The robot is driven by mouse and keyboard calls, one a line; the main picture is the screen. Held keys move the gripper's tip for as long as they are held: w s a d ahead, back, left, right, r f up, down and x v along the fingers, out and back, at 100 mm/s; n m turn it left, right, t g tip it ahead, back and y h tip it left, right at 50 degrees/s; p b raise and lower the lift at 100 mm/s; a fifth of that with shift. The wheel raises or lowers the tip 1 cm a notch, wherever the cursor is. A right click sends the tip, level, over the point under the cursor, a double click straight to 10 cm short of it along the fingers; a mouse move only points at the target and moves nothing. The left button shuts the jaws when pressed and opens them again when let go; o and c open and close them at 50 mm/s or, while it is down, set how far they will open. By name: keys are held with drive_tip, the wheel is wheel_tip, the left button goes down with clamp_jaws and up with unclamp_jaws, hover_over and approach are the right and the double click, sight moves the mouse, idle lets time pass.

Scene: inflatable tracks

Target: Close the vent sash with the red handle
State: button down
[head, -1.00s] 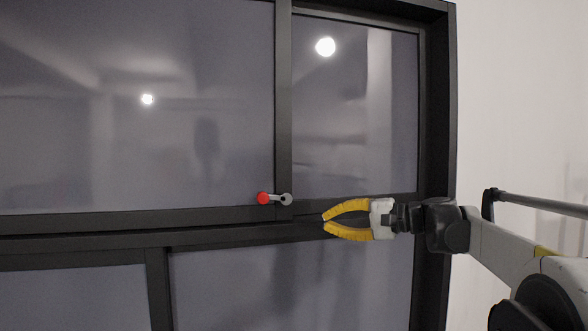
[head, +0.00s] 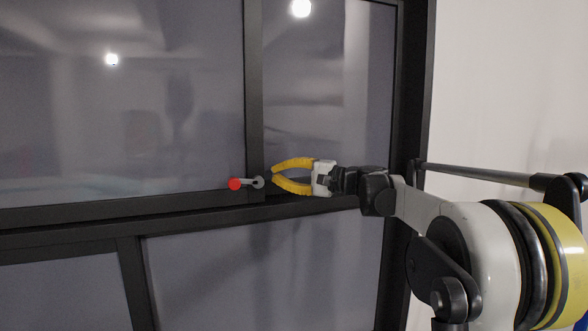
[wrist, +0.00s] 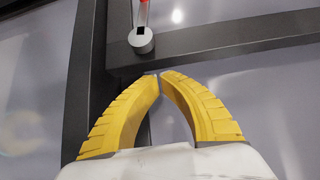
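The handle has a red knob (head: 235,184) on a short grey lever (head: 257,182). It sits where the dark upright bar meets the horizontal rail, with the knob pointing left. In the wrist view the grey base (wrist: 141,42) is just beyond my fingertips and the red part (wrist: 144,12) is cut off by the top edge. My gripper (head: 274,175) is just right of the lever, its yellow fingers curved in until the tips almost meet, with nothing between them. It appears apart from the handle. I cannot tell which pane is the vent sash or how far it stands open.
The dark window frame (head: 412,100) surrounds large grey reflective panes (head: 120,110). A dark rail (head: 100,218) runs below the handle, with lower panes beneath. A white wall (head: 500,90) stands at the right. No loose objects block the space before the window.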

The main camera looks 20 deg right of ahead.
sight(133, 184)
drive_tip(key=shift+s+a+r, duration=0.1)
drive_tip(key=shift+a, duration=0.5)
drive_tip(key=shift+a, duration=0.3)
drive_tip(key=a+b, duration=0.1)
drive_tip(key=a, duration=1)
drive_tip(key=a+b, duration=0.1)
drive_tip(key=a, duration=1)
drive_tip(key=w+a+b, duration=0.1)
drive_tip(key=a, duration=1)
drive_tip(key=shift+w+b, duration=0.1)
drive_tip(key=shift+b, duration=0.2)
